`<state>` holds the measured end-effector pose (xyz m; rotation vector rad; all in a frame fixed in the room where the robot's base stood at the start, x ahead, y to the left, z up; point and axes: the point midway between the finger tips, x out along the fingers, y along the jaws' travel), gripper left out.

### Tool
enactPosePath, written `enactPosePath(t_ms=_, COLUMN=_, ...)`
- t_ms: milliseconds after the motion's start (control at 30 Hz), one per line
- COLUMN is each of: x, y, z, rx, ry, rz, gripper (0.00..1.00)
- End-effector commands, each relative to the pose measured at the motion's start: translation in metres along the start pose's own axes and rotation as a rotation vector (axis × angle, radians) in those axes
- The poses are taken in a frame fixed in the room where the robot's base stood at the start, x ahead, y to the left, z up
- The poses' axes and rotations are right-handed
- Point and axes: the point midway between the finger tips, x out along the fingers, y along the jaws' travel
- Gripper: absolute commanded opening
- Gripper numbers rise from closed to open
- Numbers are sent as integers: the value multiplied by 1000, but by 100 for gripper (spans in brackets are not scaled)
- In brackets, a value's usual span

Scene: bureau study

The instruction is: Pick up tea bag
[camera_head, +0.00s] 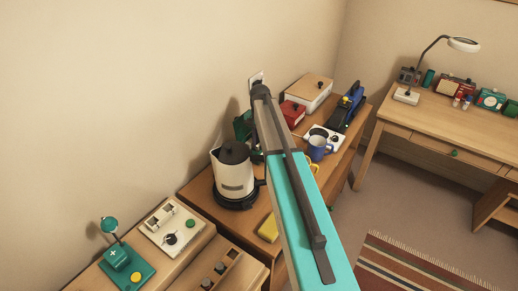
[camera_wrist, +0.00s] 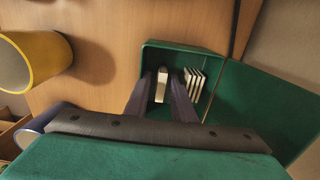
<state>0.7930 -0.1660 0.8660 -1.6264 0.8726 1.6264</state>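White tea bags (camera_wrist: 195,82) stand in a row on the right side of an open green box (camera_wrist: 182,50) in the wrist view. One separate white tea bag (camera_wrist: 161,86) stands left of them, between the dark fingers of my gripper (camera_wrist: 162,80). The fingers reach down into the box on either side of this bag. They are apart, with narrow gaps beside the bag. In the head view, part of the green box (camera_head: 242,126) shows beside my arm, which hides my gripper and the bags.
The box's green lid (camera_wrist: 272,105) lies open to the right. A yellow mug (camera_wrist: 30,62) and a blue mug (camera_wrist: 44,118) are at the left. In the head view, a kettle (camera_head: 233,172) stands left of my arm, and a blue mug (camera_head: 318,148) right of it.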

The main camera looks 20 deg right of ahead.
Motion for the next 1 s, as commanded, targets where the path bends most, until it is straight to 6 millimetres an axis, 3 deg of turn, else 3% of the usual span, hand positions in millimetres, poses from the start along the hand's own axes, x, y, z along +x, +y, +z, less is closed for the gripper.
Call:
enactPosePath(t_ms=400, x=0, y=0, z=0, rx=0, ry=0, rz=0, gripper=23)
enactPosePath(t_ms=567, x=0, y=0, z=0, rx=0, ry=0, rz=0, gripper=0)
enactPosePath(t_ms=1000, x=-1, y=0, z=0, rx=0, ry=0, rz=0, gripper=0)
